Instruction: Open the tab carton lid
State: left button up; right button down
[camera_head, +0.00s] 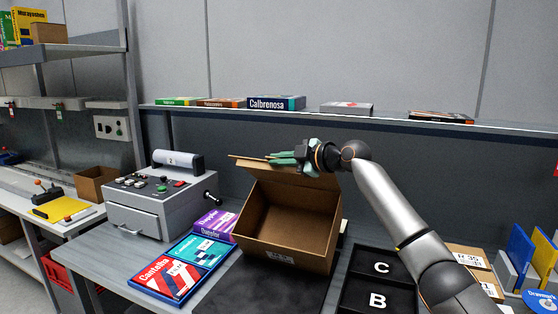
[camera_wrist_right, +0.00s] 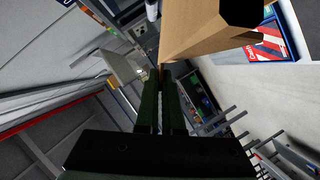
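The brown carton (camera_head: 287,222) stands on the worktable with its open mouth facing me. Its lid (camera_head: 252,165) is raised and slopes up at the back, and its inside shows. My right gripper (camera_head: 276,158) is at the lid's upper edge, green fingers pointing left. In the right wrist view the fingers (camera_wrist_right: 161,75) lie almost together with only a thin dark gap. The cardboard (camera_wrist_right: 195,30) passes right by their tips, and I see none clearly between them. The exact contact is hard to tell. My left gripper is not in view.
A grey machine (camera_head: 160,205) and flat boxes (camera_head: 175,275) lie left of the carton. A black lettered tray (camera_head: 345,290) is on its right, with small cartons (camera_head: 467,258) beyond. A shelf (camera_head: 310,114) with several boxes runs behind. A dark mat (camera_head: 255,290) lies clear in front.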

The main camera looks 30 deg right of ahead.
jog(key=c, duration=1)
grip_release()
jog(key=shift+c, duration=0.2)
jog(key=b+v, duration=0.3)
jog(key=v, duration=0.9)
jog(key=shift+s+b, duration=0.25)
jog(key=shift+b, duration=0.05)
jog(key=shift+c, duration=0.3)
